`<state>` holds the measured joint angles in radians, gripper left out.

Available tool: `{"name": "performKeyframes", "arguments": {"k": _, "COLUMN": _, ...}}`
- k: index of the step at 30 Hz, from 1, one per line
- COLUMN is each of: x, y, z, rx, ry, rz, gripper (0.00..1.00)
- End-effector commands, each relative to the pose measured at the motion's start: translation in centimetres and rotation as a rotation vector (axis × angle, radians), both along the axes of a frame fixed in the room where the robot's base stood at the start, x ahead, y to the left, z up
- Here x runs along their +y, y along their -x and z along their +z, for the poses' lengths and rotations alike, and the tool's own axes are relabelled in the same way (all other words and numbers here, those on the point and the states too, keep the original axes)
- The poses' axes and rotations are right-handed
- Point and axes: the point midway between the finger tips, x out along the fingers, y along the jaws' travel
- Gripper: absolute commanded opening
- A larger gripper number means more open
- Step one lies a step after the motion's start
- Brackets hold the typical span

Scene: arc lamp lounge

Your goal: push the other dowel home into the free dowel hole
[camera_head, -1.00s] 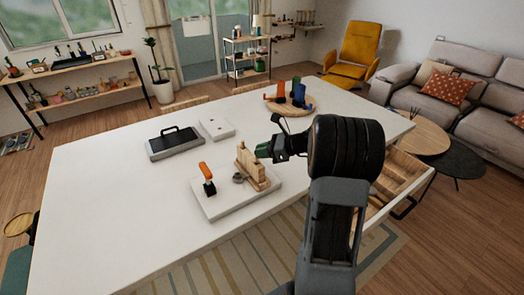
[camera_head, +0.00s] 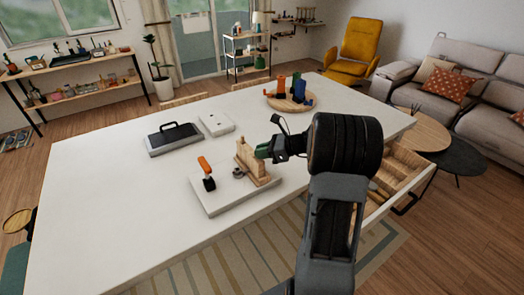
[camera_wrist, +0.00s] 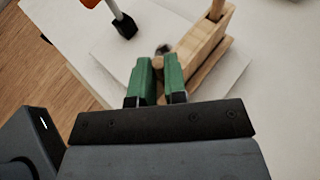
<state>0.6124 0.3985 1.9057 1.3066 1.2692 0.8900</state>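A light wooden block (camera_head: 250,160) stands upright on a pale board (camera_head: 222,202) on the white table. In the wrist view the wooden block (camera_wrist: 200,50) is just right of my fingers. A dowel (camera_wrist: 217,9) stands up from its top.
A dark tray with a handle (camera_head: 174,140) and a white plate (camera_head: 216,123) lie behind. A round wooden stand (camera_head: 291,103) is at the back. The table's left is clear.

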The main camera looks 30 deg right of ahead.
Motion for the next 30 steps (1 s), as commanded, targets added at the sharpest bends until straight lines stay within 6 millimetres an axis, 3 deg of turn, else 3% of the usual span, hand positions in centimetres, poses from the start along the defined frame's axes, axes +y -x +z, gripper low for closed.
{"name": "performKeyframes", "arguments": {"k": 9, "x": 0.0, "y": 0.0, "z": 0.0, "rx": 0.0, "ry": 0.0, "rz": 0.0, "gripper": 0.42}}
{"name": "performKeyframes", "arguments": {"k": 20, "x": -0.7, "y": 0.4, "z": 0.3, "rx": -0.002, "ry": 0.002, "rz": -0.002, "gripper": 0.42}}
{"name": "performKeyframes", "arguments": {"k": 30, "x": -5.4, "y": 4.1, "z": 2.7, "rx": -0.003, "ry": 0.002, "rz": -0.005, "gripper": 0.42}}
